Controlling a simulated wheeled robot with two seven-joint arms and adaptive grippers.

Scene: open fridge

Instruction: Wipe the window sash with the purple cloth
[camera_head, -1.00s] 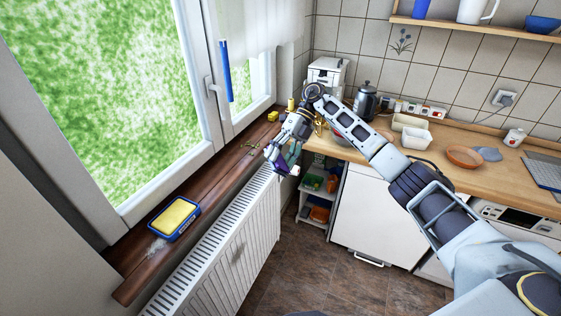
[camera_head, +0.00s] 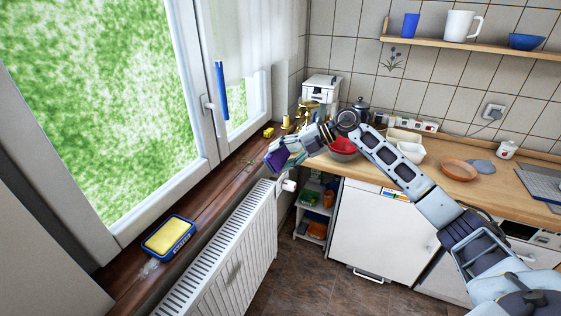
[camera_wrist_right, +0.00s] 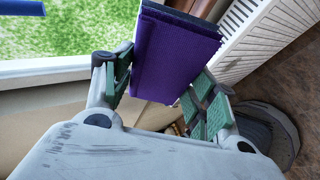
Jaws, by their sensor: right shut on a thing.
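The purple cloth (camera_wrist_right: 172,55) is a folded pad held between the green-padded fingers of my right gripper (camera_wrist_right: 165,92) in the right wrist view. In the head view, my right gripper (camera_head: 283,157) is shut on the cloth and hovers near the inner edge of the window sill, above the radiator. The window sash (camera_head: 212,120) is a white frame with a handle, left of the gripper and apart from the cloth. The brown wooden sill (camera_head: 215,190) runs below the window. A whitish smudge (camera_head: 149,268) marks the sill's near end. My left gripper is not in view.
A white radiator (camera_head: 235,245) stands below. A yellow block (camera_head: 268,131) lies on the far sill. A red bowl (camera_head: 342,146) and white containers (camera_head: 408,150) stand on the counter.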

